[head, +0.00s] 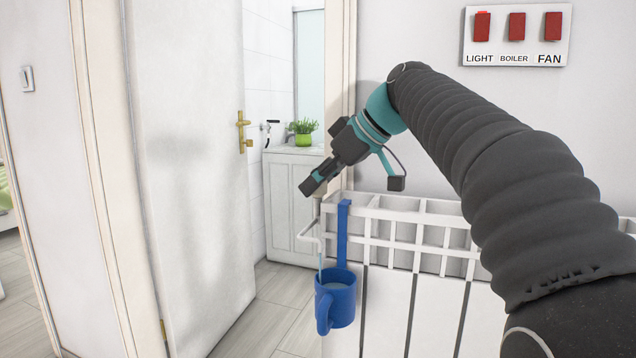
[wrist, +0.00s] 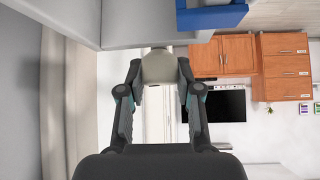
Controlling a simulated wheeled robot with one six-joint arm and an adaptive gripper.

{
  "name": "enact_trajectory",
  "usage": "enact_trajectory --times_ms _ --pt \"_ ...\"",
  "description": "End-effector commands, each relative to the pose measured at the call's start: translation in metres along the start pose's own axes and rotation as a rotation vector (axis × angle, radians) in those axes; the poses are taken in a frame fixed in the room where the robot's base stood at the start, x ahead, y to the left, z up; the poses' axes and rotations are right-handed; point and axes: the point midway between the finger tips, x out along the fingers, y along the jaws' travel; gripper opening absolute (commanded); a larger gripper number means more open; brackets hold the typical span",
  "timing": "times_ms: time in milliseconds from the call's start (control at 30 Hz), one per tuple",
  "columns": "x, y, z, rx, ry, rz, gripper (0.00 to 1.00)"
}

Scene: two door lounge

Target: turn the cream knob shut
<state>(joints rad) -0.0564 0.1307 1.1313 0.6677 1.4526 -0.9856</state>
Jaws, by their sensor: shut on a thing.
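The cream knob (wrist: 160,66) sits between my two fingertips in the wrist view, and my gripper (head: 312,188) is shut on it. In the head view the knob is mostly hidden by my gripper at the left end of the white radiator (head: 390,204). A thin white pipe (head: 304,236) bends below the knob. A thin pale blue streak, which looks like water, runs down to a blue mug (head: 342,303). The mug hangs on a blue strap (head: 343,235) from the radiator and holds pale liquid.
A white door (head: 190,170) with a brass handle stands open at the left. Behind it are a white cabinet (head: 290,190) and a green plant (head: 303,130). A panel of red switches (head: 516,36) is on the wall above my arm. Clear floor shows left of the mug.

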Motion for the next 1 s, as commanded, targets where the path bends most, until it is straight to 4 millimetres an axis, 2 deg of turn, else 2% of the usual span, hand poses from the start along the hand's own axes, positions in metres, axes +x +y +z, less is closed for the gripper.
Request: enact_trajectory --times_ms 600,1000 --pt "-0.0001 -0.0016 -0.0011 0.330 0.001 0.333 0.00" --pt "-0.0001 -0.0003 -0.0006 0.464 0.001 0.467 0.00"
